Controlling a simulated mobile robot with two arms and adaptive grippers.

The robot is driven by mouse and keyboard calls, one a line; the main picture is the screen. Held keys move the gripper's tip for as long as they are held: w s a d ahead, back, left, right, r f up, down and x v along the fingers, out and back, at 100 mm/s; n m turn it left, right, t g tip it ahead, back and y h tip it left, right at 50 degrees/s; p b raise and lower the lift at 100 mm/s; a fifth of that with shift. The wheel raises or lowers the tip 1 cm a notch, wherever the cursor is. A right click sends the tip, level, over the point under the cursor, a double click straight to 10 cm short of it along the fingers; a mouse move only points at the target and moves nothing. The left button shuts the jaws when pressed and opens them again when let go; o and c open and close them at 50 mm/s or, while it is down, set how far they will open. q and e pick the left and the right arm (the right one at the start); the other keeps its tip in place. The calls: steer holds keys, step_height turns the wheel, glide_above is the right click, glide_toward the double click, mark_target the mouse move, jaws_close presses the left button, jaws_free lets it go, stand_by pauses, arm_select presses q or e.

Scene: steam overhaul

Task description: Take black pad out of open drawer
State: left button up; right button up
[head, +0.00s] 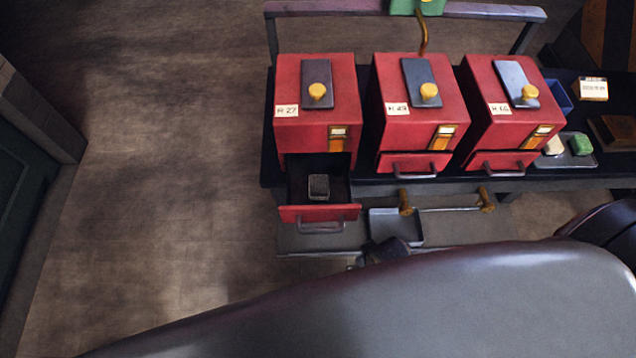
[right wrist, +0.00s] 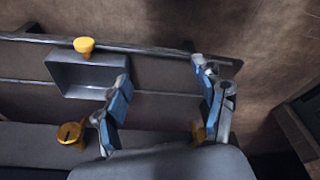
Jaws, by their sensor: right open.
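The black pad (head: 318,187) lies inside the open drawer (head: 320,214) of the leftmost red box (head: 315,100) in the head view. It is a small dark block with a paler rim, near the drawer's front. My right gripper shows in the right wrist view (right wrist: 160,80), with its blue-padded fingers spread and nothing between them. The pad and the open drawer cannot be made out in that view. In the head view my own large grey arm link covers the foreground, and the right fingers are not clear there. My left gripper is not in view.
Two more red boxes (head: 420,105) (head: 512,100) stand to the right, drawers shut. A grey tray (head: 395,228) lies below them, near a rail with brown-yellow knobs (head: 486,199); the tray also shows in the right wrist view (right wrist: 66,78). Open floor (head: 160,170) lies left.

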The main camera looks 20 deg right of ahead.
step_height(320, 180, up, 19)
steer(key=w+t+p, duration=0.1)
steer(key=w, duration=0.1)
steer(key=w+a+r+n+y, duration=0.1)
steer(key=w+a+n, duration=0.1)
steer(key=w+a+r+n+y, duration=0.1)
steer(key=w+a+n, duration=0.2)
steer(key=w+a+r+n+y, duration=0.1)
steer(key=w+a+n, duration=0.1)
steer(key=w, duration=0.1)
steer(key=shift+w+a+r+n+y, duration=0.1)
steer(key=shift+a+r+n+y, duration=0.2)
steer(key=shift+a+r+y, duration=0.1)
steer(key=n+g, duration=0.2)
steer(key=n, duration=0.3)
glide_toward(320, 184)
steer(key=x, duration=0.5)
steer(key=shift+d+f, duration=0.1)
steer(key=shift+f, duration=0.15)
steer(key=shift+a+p+x, duration=0.2)
steer(key=shift+p+x, duration=0.35)
steer(key=shift+x, duration=2.05)
steer(key=shift+r, duration=0.1)
steer(key=c, duration=1)
